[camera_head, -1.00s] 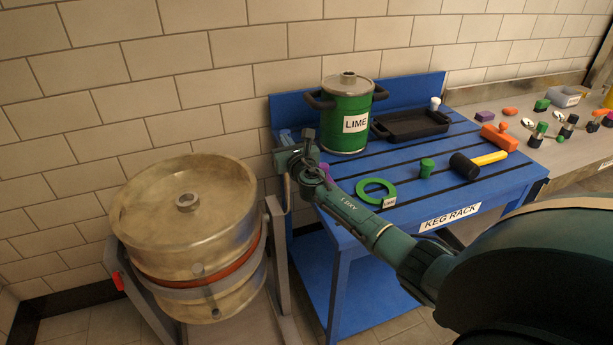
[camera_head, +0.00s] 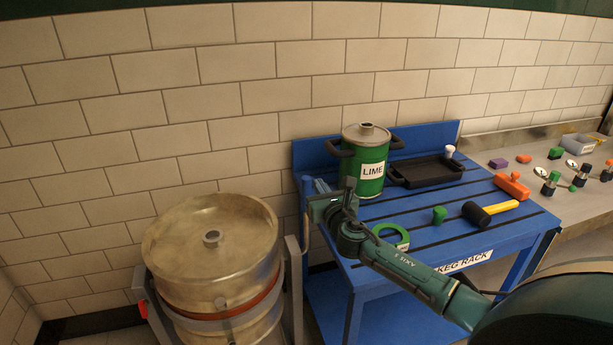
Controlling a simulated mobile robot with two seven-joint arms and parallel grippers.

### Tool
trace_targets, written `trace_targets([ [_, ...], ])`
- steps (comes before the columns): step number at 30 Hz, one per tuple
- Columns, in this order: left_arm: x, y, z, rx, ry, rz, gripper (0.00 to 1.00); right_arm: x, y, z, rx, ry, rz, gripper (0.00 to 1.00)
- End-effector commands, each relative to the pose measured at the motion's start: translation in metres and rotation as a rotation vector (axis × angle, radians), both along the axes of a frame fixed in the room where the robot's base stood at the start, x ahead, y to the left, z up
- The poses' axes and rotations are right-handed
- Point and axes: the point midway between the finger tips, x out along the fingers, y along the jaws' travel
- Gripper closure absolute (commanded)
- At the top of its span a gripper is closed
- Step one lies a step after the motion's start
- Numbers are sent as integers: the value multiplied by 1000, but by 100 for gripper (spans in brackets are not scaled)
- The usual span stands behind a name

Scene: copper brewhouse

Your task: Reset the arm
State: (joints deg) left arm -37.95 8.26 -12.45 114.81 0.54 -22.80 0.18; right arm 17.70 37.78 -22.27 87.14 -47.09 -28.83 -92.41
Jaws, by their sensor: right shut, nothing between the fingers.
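My right arm comes in from the lower right. Its teal forearm crosses in front of the blue keg rack (camera_head: 430,228). My right gripper (camera_head: 326,203) is shut and empty, at the rack's left end, in front and to the left of the green LIME canister (camera_head: 371,183). Its fingertips are small and hard to make out. The arm partly covers a green ring (camera_head: 403,236) on the rack. My left gripper is out of view.
A metal keg (camera_head: 211,250) in a grey cradle stands left of the rack. On the rack are a black tray (camera_head: 425,172), a green cylinder (camera_head: 439,215), a black-headed mallet (camera_head: 476,214) and an orange block (camera_head: 511,186). A counter with small parts is at right. The tiled wall is behind.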

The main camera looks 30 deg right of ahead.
Motion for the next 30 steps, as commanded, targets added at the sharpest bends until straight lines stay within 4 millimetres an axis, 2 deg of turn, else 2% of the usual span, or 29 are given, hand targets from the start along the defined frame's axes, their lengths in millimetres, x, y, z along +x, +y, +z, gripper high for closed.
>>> trace_targets([
  [5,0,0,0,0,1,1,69,-2,1,1,1,1,1,100],
  [8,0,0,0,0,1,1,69,-6,6,-8,48,9,8,100],
  [11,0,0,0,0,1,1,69,-20,26,-37,220,36,30,100],
  [13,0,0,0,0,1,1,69,-39,49,-69,430,68,42,100],
  [17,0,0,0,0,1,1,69,-93,100,-133,964,146,6,100],
  [20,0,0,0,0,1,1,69,-145,141,-172,1417,197,-92,100],
  [21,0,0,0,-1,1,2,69,-168,156,-185,1605,211,-154,100],
  [24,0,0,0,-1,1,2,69,-225,191,-208,2071,218,-358,100],
  [27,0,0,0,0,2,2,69,-271,215,-217,2442,179,-583,100],
  [30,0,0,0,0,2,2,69,-301,228,-220,2691,118,-773,100],
])
